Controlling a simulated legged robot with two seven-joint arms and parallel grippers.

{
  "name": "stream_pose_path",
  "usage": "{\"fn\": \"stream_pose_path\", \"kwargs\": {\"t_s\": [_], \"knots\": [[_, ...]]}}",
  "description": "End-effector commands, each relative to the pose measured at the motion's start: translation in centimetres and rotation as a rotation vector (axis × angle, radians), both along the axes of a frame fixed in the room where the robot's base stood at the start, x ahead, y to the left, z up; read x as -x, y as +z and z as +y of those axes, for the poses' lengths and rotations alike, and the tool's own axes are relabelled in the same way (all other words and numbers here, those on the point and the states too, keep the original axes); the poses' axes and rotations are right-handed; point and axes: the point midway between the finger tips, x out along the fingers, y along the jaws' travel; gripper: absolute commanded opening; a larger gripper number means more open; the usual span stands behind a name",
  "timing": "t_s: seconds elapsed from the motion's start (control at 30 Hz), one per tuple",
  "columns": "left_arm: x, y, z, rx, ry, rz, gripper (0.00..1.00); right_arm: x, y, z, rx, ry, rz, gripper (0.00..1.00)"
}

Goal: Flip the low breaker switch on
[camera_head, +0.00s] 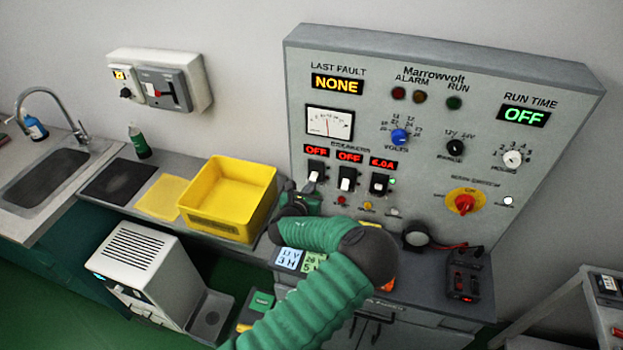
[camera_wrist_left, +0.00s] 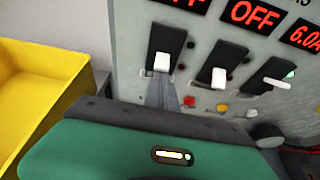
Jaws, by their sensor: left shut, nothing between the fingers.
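Three black breaker switches with white levers sit in a row on the grey panel: left (camera_head: 315,171), middle (camera_head: 347,179) and right (camera_head: 379,184). Displays above the left and middle ones read OFF; the right one reads 6.0A. No label readable here tells which is low. In the left wrist view, the left switch (camera_wrist_left: 163,45) and middle switch (camera_wrist_left: 222,65) have levers pointing down; the right switch (camera_wrist_left: 280,72) has its lever sticking out. My left gripper (camera_head: 309,190) is shut and empty, its fingers (camera_wrist_left: 164,95) just below the left switch's lever; contact is unclear. My right gripper is out of view.
A yellow bin (camera_head: 228,199) stands left of my gripper. Small lamps or buttons (camera_head: 367,206) lie below the breakers. A red rotary switch (camera_head: 465,203) is at the panel's right. A black round device (camera_head: 416,235) and a black box (camera_head: 466,275) are on the bench.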

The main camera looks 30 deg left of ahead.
Motion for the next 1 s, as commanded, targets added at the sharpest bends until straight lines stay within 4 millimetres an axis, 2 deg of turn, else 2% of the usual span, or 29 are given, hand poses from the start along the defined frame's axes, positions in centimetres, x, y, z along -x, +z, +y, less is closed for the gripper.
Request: {"fn": "stream_pose_path", "kwargs": {"t_s": [0.03, 0.13, 0.2, 0.27, 0.73, 1.0], "knots": [[-0.1, 1.9, 0.0, 0.009, 0.000, 0.037, 0.00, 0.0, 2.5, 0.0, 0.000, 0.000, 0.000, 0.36], [-0.1, 2.3, 0.0, 0.035, -0.002, 0.125, 0.00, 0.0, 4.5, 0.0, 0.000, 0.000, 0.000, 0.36], [0.0, 0.8, 0.0, 0.038, 0.000, 0.130, 0.00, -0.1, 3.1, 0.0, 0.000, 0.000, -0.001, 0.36], [0.0, 0.8, 0.0, 0.037, 0.000, 0.128, 0.00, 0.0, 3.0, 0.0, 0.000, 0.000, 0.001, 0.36], [0.0, 2.5, 0.0, 0.036, -0.001, 0.125, 0.00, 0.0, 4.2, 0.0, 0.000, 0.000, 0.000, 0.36], [0.0, 2.4, 0.0, 0.036, 0.000, 0.125, 0.00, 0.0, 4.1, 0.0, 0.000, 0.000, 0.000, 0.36]]}}
